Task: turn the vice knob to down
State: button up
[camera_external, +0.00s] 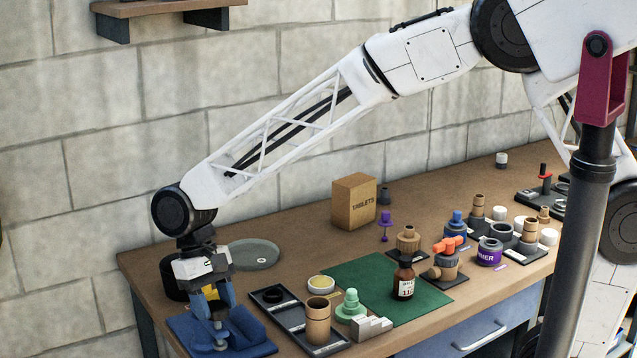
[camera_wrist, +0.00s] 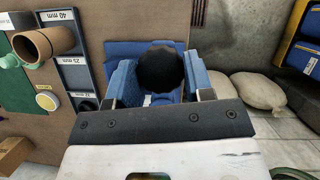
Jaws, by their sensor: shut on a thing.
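The blue vice (camera_external: 252,328) sits at the front left corner of the bench, and part of its blue body (camera_wrist: 115,47) shows in the wrist view. My gripper (camera_external: 216,306) points down over the vice. In the wrist view, its blue fingers (camera_wrist: 159,84) stand on either side of the round, dark vice knob (camera_wrist: 160,66). The gripper is shut on this knob. The knob's underside is hidden, and I cannot tell which way its setting points.
A dark sizing tray (camera_external: 291,325) with a tan cylinder (camera_external: 318,321) stands just right of the vice. A round grey-green dish (camera_external: 254,254) lies behind. A green mat (camera_external: 352,280), a brown bottle (camera_external: 403,279) and a tablets box (camera_external: 354,203) are further right.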

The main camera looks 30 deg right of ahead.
jog(key=m+y, duration=0.1)
jog(key=m, duration=0.2)
jog(key=m+y, duration=0.1)
jog(key=m, duration=0.2)
jog(key=shift+r+m+t+y, duration=0.1)
jog(key=shift+m+t+y, duration=0.2)
jog(key=shift+m, duration=0.1)
jog(key=o, duration=0.9)
jog(key=shift+d, duration=0.1)
jog(key=v, duration=0.7)
jog(key=shift+w+r, duration=0.15)
jog(key=shift+r, duration=0.2)
jog(key=shift+d, duration=0.1)
